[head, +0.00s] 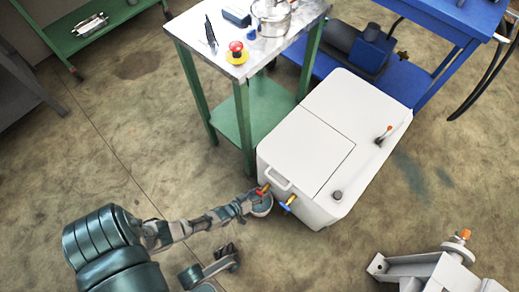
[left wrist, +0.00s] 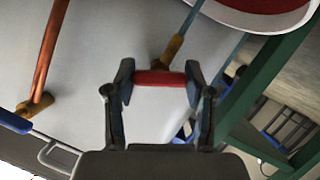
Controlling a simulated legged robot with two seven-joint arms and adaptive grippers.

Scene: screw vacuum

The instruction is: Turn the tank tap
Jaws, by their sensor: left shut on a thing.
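The white tank (head: 310,150) stands on the floor in the middle of the head view. A tap with a red handle (head: 263,190) is low on its front face, and a blue-handled tap (head: 288,203) is to its right. My left gripper (head: 256,196) is at the red tap. In the left wrist view its two fingers (left wrist: 160,80) are shut on the ends of the red handle (left wrist: 160,77), with the brass tap body (left wrist: 172,50) just behind. The blue handle (left wrist: 14,122) shows at the left edge. Dark parts of mine (head: 215,268) show below the left arm; the right gripper's jaw state is unclear.
A green-legged table (head: 250,85) with a red emergency button (head: 236,48) stands directly behind the tank's left side. A blue workbench (head: 440,20) is behind it. A grey metal frame (head: 435,270) lies at lower right. Floor left of the tank is open.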

